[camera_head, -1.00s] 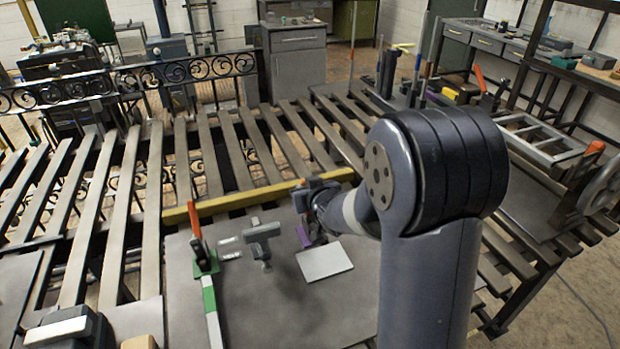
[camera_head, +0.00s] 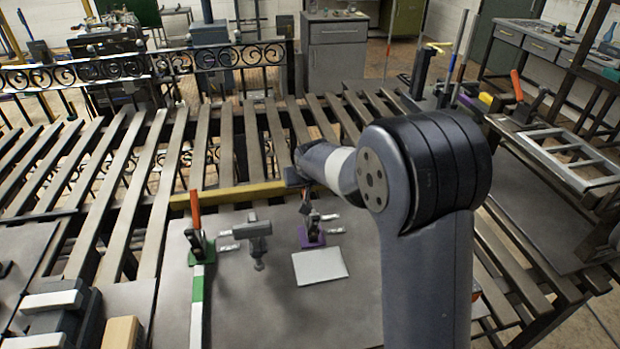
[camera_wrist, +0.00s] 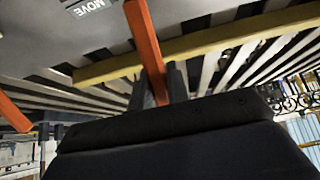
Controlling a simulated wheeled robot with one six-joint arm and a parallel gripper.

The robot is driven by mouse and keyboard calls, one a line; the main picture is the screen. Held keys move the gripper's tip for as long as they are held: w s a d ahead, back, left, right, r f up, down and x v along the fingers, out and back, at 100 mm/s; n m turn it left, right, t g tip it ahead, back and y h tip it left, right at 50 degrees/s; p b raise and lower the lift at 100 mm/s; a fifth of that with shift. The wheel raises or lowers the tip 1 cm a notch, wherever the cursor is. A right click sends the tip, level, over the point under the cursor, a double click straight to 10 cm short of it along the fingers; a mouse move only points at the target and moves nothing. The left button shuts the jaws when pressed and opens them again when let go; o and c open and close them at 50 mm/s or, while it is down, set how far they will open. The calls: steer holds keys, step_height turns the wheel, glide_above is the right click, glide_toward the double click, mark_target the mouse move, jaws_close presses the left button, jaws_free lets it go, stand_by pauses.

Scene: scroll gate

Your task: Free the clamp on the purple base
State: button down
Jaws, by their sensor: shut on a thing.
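The clamp on the purple base (camera_head: 311,239) stands on the grey plate (camera_head: 265,300), left of my arm in the head view. Its upper part is dark and small there. My gripper (camera_head: 305,204) is just above it and partly hidden by my arm. In the wrist view my gripper (camera_wrist: 160,92) has its two dark fingers around an orange handle (camera_wrist: 146,42) and is shut on it. The handle sticks out beyond the fingers. I cannot tell the exact position of the clamp's pressing arm.
A second clamp on a green base (camera_head: 201,250) stands to the left, its orange handle upright. A grey T-shaped piece (camera_head: 258,232) is between the clamps. A yellow bar (camera_head: 240,194) lies behind them. A pale sheet (camera_head: 320,266) lies in front of the purple base.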

steer(key=shift+w+f+g+p, duration=0.15)
steer(key=shift+w+g+p, duration=0.35)
steer(key=shift+p, duration=0.4)
steer(key=shift+s, duration=0.1)
steer(key=shift+f, duration=0.2)
steer(key=c, duration=1.4)
jaws_free()
steer(key=shift+o, duration=0.2)
steer(key=shift+a, duration=0.1)
steer(key=b+v, duration=0.1)
steer(key=v, duration=0.9)
steer(key=shift+r, duration=0.4)
steer(key=p+x, duration=0.1)
steer(key=x, duration=1)
steer(key=shift+s, duration=0.3)
